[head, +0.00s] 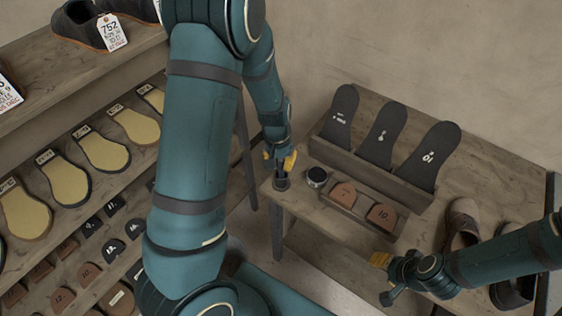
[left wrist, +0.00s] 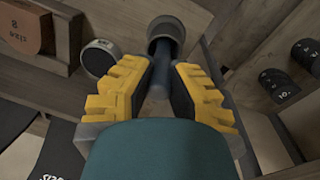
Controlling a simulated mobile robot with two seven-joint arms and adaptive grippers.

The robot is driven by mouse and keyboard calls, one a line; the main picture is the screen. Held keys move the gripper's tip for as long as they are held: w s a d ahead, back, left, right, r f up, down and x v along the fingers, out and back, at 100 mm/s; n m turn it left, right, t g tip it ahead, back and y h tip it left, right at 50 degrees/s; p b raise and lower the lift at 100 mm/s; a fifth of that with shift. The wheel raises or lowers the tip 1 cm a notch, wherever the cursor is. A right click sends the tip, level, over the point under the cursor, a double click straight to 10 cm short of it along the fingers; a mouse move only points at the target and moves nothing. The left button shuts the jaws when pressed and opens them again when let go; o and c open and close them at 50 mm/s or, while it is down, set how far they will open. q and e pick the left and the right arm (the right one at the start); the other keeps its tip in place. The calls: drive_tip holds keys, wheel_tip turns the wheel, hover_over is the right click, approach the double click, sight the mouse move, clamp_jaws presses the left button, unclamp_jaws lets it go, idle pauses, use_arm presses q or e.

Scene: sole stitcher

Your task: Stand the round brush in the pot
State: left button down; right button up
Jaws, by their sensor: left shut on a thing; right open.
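My left gripper (head: 280,160) points down at the near left corner of the right-hand table, directly above a small dark pot (head: 281,184). It is shut on the round brush (left wrist: 160,72), whose dark blue shaft shows between the yellow fingers in the left wrist view. The shaft runs toward the pot (left wrist: 167,27) and overlaps its mouth; I cannot tell how deep the end sits inside. The rest of the brush is hidden. My right gripper (head: 388,277) is open and empty at the table's front right.
A round tin (head: 316,176) stands close beside the pot. Right of it is a tray (head: 343,207) of brown heel pieces, with a rack of dark soles (head: 376,140) behind. Shoes (head: 463,222) stand at the right. Shelves of soles and heels fill the left.

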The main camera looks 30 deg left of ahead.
use_arm(q)
drive_tip(key=c, duration=1)
unclamp_jaws()
wheel_tip(320, 180, up, 12)
drive_tip(key=a, duration=0.1)
drive_tip(key=shift+s, duration=0.15)
wheel_tip(320, 180, up, 9)
drive_tip(key=p, duration=0.8)
idle(0.4)
